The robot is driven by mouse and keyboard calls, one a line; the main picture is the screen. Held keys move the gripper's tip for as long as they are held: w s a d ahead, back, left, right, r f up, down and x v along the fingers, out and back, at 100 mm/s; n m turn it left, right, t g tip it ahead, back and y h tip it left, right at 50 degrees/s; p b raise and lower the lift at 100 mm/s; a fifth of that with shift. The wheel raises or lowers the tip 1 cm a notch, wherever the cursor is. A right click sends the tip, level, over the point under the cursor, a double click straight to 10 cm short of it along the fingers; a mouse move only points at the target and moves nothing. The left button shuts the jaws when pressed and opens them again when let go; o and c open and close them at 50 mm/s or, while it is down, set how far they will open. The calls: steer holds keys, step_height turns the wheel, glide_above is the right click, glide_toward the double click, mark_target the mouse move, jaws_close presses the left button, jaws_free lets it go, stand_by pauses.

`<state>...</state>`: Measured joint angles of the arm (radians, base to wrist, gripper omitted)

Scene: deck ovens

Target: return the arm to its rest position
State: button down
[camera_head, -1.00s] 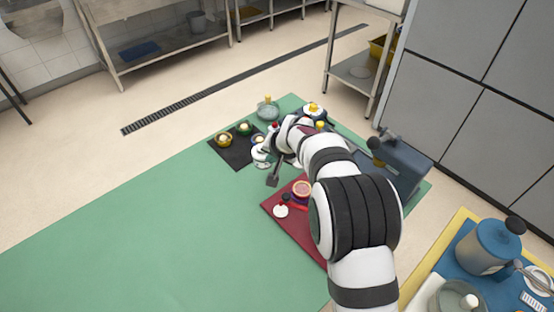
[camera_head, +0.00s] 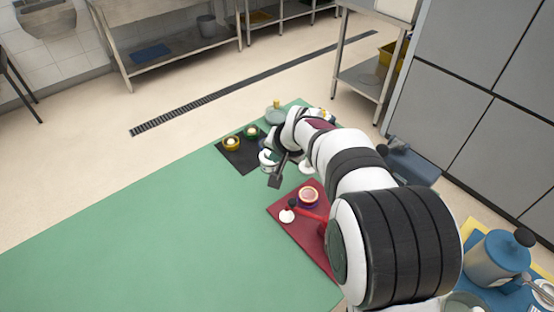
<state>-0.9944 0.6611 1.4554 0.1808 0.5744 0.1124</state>
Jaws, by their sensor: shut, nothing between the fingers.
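My arm reaches in from the lower right and arches over the green table (camera_head: 150,235) in the head view. My gripper (camera_head: 274,182) hangs over the table between the black mat and the red board, its dark fingers pointing down. It is shut and holds nothing. Its height above the table is hard to tell.
A black mat (camera_head: 233,158) bears small bowls. A red board (camera_head: 290,235) holds a round pink-rimmed dish (camera_head: 308,197) and a white piece (camera_head: 287,216). The table's left is clear.

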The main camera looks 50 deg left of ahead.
steer(key=w+d+r+m+h, duration=0.1)
steer(key=d+r+m+h, duration=0.2)
steer(key=d, duration=1.2)
steer(key=d+r+m, duration=0.2)
steer(key=d+r, duration=0.3)
steer(key=d, duration=1)
steer(key=s+d+f+m+g+h, duration=0.1)
steer(key=s+d+m, duration=0.5)
steer(key=s+d, duration=1.1)
step_height(320, 180, down, 2)
steer(key=shift+f+g+h, duration=0.1)
steer(key=shift+g+h, duration=0.2)
steer(key=shift+g, duration=0.3)
